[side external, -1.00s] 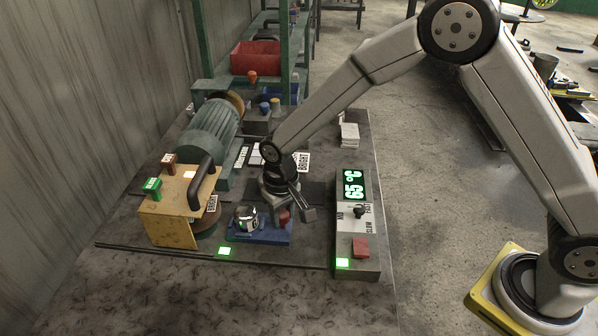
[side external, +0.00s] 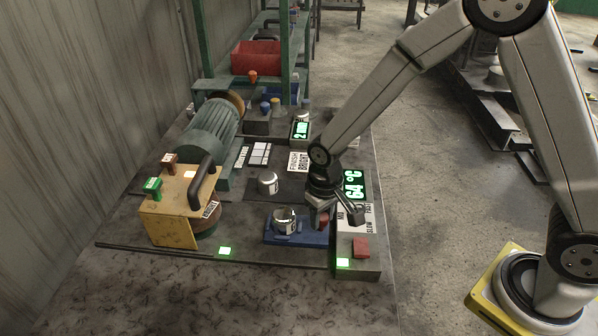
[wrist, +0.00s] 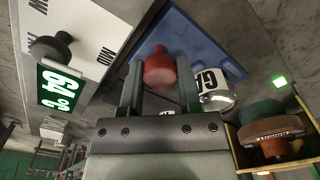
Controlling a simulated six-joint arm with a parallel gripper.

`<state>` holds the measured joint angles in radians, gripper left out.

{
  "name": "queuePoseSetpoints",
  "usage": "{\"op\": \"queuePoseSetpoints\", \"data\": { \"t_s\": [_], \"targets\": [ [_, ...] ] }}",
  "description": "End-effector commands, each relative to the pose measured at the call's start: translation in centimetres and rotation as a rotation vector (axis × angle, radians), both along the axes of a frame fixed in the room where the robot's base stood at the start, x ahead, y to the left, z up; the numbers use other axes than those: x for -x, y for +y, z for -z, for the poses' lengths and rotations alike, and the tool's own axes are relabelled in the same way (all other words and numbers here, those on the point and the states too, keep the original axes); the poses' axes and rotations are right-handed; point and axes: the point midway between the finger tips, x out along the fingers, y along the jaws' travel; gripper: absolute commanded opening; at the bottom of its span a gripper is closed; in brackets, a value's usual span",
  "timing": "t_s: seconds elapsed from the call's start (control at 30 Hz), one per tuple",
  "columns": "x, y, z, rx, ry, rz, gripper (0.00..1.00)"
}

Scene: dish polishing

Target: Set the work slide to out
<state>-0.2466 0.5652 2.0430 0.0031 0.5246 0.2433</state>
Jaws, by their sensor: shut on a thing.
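The blue work slide (side external: 310,241) lies on the bench, its right end close beside the control box. It also shows in the wrist view (wrist: 196,38). A shiny metal dish (side external: 285,222) with a label sits on the slide; the wrist view shows it right of the fingers (wrist: 217,96). My gripper (side external: 322,213) is shut on the slide's red knob (wrist: 160,71), one finger on each side of it. In the side view the fingers partly hide the knob.
A yellow guard (side external: 172,226) with a black handle covers the buffing wheel to the left. The control box (side external: 352,268), reading 64 °C, stands close on the right. A second metal dish (side external: 268,183) sits on the dark mat behind. The front bench is clear.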

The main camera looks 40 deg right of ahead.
Motion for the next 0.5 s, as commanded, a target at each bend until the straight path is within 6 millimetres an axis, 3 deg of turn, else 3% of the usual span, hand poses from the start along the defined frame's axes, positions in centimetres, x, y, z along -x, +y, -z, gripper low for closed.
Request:
{"op": "queuePoseSetpoints", "data": {
  "t_s": [0.03, 0.07, 0.13, 0.17, 0.5],
  "targets": [
    [0.27, -0.44, -0.04, 0.007, 0.011, 0.001, 0.0],
    [0.28, -0.45, -0.04, 0.007, 0.012, 0.001, 0.53],
    [0.29, -0.41, -0.02, 0.007, 0.012, 0.001, 0.75],
    [0.28, -0.39, -0.02, 0.006, 0.012, 0.001, 0.78],
    [0.2, -0.24, -0.05, 0.004, 0.009, 0.001, 0.78]
  ]
}}
